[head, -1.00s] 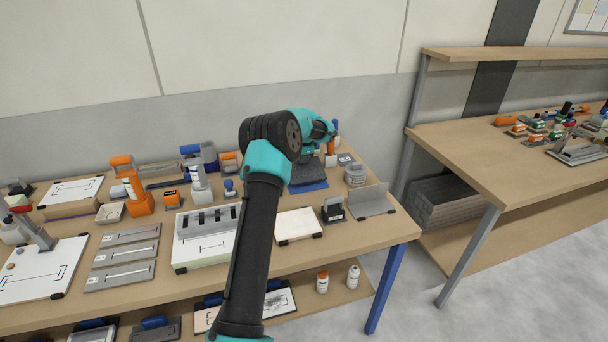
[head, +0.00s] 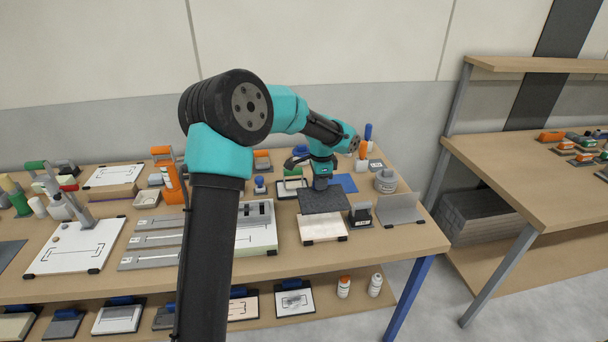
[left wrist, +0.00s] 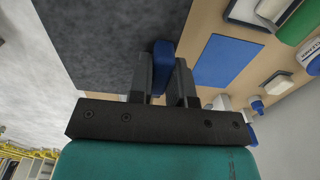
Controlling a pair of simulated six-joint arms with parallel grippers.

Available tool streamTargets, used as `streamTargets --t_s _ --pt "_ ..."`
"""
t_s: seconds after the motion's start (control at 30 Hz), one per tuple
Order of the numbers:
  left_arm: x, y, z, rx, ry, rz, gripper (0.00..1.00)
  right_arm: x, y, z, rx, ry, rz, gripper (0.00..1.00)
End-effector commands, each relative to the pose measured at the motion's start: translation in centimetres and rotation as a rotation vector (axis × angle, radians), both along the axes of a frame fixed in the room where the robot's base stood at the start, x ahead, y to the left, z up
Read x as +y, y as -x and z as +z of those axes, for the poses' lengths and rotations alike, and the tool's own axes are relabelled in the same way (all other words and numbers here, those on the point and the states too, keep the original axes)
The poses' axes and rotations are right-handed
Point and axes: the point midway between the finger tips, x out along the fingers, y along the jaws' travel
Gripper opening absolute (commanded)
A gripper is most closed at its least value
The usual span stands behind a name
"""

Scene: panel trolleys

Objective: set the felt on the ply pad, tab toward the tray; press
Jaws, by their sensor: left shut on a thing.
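The felt (head: 324,200) is a dark grey sheet. My left gripper (head: 320,184) is shut on its blue tab (left wrist: 162,54) at the far side; in the left wrist view the grey felt (left wrist: 95,45) spreads beyond the fingers. The felt overlaps the far part of the pale-topped ply pad (head: 322,229) in the head view. It looks held above the pad, but I cannot tell the gap. The tab is hidden by the gripper in the head view. I cannot tell for sure which thing is the tray. My right gripper is not in view.
A dark stamp-like block (head: 361,215) and a bent grey metal plate (head: 399,210) stand just right of the pad. A blue mat (head: 344,183) lies bare behind, near a round grey tin (head: 386,181). A slotted grey fixture (head: 256,228) stands to the left.

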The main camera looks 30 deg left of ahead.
Motion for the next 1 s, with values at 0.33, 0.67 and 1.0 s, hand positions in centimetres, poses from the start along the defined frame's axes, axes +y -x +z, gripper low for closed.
streamTargets --t_s 0.33,0.67,1.0 --pt "-0.4 0.2 0.1 0.004 0.002 -0.004 0.0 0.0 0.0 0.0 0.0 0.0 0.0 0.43" --pt "-0.4 0.2 -0.8 0.01 0.005 -0.004 0.0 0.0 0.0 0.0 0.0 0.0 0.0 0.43" --pt "-0.4 0.2 -3.4 0.009 0.005 -0.004 0.0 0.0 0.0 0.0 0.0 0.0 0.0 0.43"
